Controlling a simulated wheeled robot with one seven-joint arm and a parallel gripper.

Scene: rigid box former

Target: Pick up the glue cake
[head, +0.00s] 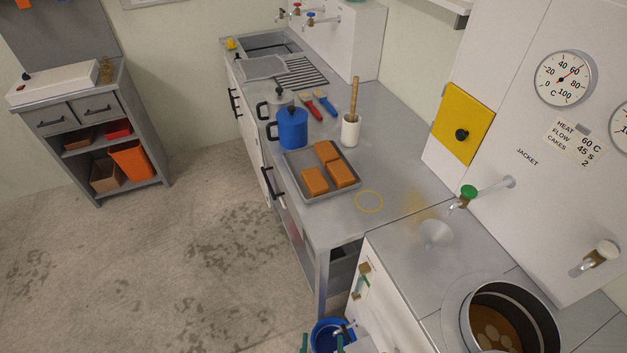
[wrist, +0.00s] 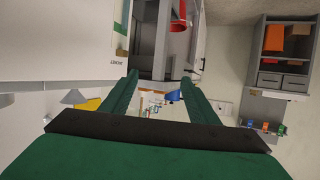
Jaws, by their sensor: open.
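Three orange-brown glue cakes lie on a grey metal tray (head: 292,162) on the counter. One cake (head: 327,152) is at the back, one (head: 341,174) at the right, and one (head: 314,181) at the front left. My gripper's green fingertips (head: 323,345) show at the bottom edge of the head view, low in front of the counter and well away from the tray. In the wrist view my gripper (wrist: 158,88) is open, its two green fingers spread with nothing held between them. No cake can be made out clearly in the wrist view.
A blue lidded pot (head: 292,130) and a white pot (head: 350,130) holding a wooden handle stand behind the tray. A yellow ring (head: 369,201) marks bare counter at its right. A blue bucket (head: 322,334) is low by my gripper. A round vat (head: 478,290) is at lower right.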

